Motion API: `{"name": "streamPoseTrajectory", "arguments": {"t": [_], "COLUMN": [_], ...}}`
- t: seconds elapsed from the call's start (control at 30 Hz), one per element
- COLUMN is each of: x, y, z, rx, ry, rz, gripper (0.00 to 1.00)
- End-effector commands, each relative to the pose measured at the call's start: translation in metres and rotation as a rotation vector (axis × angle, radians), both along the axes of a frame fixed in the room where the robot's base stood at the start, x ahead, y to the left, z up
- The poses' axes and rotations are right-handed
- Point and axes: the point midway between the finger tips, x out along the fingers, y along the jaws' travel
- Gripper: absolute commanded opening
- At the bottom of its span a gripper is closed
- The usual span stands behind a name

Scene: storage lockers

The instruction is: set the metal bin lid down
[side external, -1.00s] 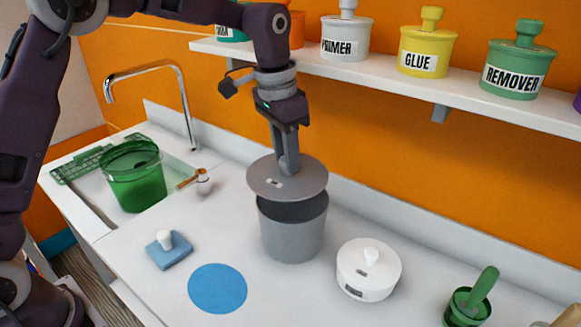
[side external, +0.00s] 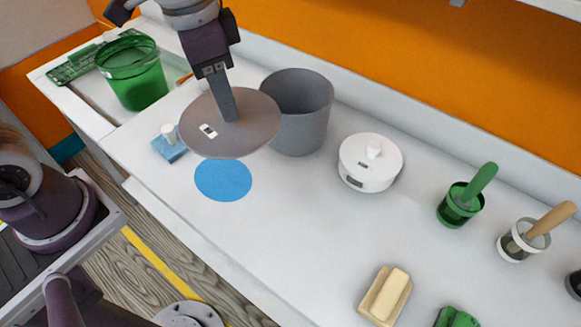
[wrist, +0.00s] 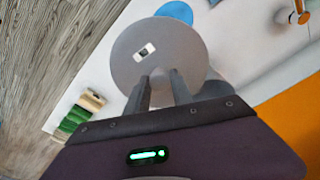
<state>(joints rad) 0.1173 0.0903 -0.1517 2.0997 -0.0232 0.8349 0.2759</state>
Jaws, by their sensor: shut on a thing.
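The metal bin lid (side external: 255,120) is a flat grey disc with a small white-and-black label. My gripper (side external: 230,115) is shut on the lid's top and holds it in the air, in front of and to the left of the grey bin (side external: 302,125). The bin is open at the top. The lid covers part of the bin's left side in the side view. A flat blue disc (side external: 223,181) lies on the counter just below the lid in the picture. In the wrist view the lid (wrist: 128,65) fills the middle, with my fingers (wrist: 158,92) at its near part.
The counter's front centre is clear.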

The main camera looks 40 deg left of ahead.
Motion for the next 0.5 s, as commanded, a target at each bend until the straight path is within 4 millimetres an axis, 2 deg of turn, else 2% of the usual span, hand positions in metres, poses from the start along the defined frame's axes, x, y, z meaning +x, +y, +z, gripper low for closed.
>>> {"name": "streamPoseTrajectory", "arguments": {"t": [0.17, 0.3, 0.4, 0.5], "x": [0.022, 0.038, 0.043, 0.045], "y": [-0.037, -0.077, -0.102, -0.115], "z": [-0.027, -0.057, -0.077, -0.089], "rx": [-0.003, -0.005, -0.004, -0.002], "ry": [0.008, 0.006, 0.004, 0.003], "rz": [-0.469, -0.941, -1.215, -1.376], "gripper": [0.00, 0.00, 0.00, 0.00]}}
